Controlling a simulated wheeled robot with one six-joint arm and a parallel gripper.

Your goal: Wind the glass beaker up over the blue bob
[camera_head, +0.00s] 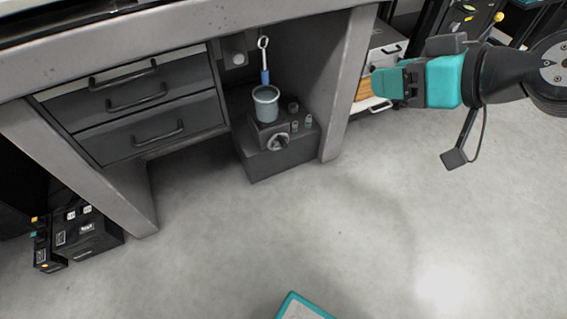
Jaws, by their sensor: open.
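The glass beaker (266,106) stands upright on a dark jack (258,130) under the bench. A round knob (278,139) is on the front of the jack. The blue bob (265,77) hangs from a pale rod with a ring (263,44) at its top. In the picture the bob's lower end is just above the beaker's rim; I cannot tell the exact gap. My gripper (380,82) is at the right, open and empty, pointing left, well apart from the knob and beaker.
A dark block (265,165) bears the jack, with several small weights (302,123) beside the beaker. A bench leg (348,85) stands between my gripper and the jack. Drawers (150,115) are to the left. The floor (270,225) in front is clear.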

